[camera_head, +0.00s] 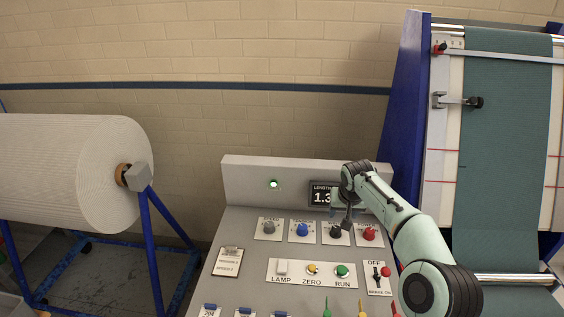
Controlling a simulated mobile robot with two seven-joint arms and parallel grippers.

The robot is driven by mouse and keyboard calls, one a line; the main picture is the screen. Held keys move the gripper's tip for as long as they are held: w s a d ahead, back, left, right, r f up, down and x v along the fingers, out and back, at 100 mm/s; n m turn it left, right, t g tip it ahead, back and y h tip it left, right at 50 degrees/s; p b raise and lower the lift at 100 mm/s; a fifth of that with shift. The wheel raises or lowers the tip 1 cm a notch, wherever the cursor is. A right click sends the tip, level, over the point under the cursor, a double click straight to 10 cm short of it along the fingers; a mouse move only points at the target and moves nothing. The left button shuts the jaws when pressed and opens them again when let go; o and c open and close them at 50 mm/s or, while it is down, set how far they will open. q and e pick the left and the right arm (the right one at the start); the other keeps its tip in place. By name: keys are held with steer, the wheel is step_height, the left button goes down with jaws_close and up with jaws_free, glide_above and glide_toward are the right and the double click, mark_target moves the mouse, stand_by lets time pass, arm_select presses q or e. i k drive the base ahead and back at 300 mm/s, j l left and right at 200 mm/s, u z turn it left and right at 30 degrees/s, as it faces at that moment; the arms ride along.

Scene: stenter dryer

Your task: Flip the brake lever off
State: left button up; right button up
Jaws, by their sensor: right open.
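A small switch plate (372,288) marked OFF at its top sits at the right of the sloped console. It carries a black lever (377,275) and a red knob (386,271); its lower label is too small to read surely. A separate metal lever with a black knob (475,102) sticks out from the machine frame. I cannot tell surely which one is the brake lever. My right gripper (347,224) is open and points down over the upper row of console knobs, above and left of the OFF plate. My left gripper is out of view.
A white roll (70,165) on a blue stand is at left. Green fabric (505,150) hangs at right.

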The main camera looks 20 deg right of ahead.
mark_target(385, 273)
steer(key=k, duration=1.5)
